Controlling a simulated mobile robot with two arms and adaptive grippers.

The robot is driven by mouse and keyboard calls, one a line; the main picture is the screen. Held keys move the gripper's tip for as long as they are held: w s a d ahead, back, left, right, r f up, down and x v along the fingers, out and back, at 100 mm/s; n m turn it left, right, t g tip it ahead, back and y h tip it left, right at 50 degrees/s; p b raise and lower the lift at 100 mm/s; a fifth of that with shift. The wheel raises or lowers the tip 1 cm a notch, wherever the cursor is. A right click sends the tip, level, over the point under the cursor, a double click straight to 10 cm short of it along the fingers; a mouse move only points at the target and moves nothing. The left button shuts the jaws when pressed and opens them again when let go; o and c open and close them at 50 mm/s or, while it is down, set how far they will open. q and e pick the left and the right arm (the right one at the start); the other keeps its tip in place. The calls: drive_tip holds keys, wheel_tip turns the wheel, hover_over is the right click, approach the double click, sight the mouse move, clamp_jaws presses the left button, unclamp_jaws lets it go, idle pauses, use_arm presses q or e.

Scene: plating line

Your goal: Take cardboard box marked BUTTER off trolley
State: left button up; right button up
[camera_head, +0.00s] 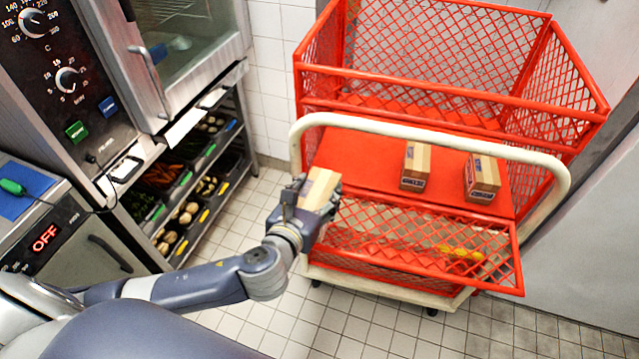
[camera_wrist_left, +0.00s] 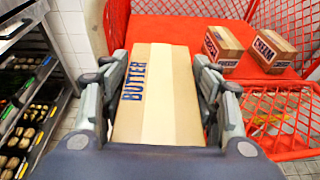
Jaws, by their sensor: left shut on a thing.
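The cardboard box marked BUTTER (camera_wrist_left: 158,95) is between the fingers of my left gripper (camera_wrist_left: 160,90) in the left wrist view, with its blue lettering on the left side. In the head view my left gripper (camera_head: 310,200) is shut on this box (camera_head: 320,188) at the left front corner of the red trolley (camera_head: 350,160). The box appears held clear of the trolley shelf, by its left edge. My right gripper is not in view.
Two other cardboard boxes stand on the red shelf: one (camera_head: 416,165) in the middle and one (camera_head: 482,178) further right, marked CREAM in the wrist view. A white handle (camera_head: 430,133) arches over the shelf. A vegetable rack (camera_head: 195,190) stands left; tiled floor lies between.

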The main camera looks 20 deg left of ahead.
use_arm(q)
drive_tip(key=s+p, duration=0.1)
drive_tip(key=s, duration=0.4)
drive_tip(key=shift+r, duration=0.1)
drive_tip(key=shift+s+p, duration=0.5)
drive_tip(key=shift+s, duration=2.05)
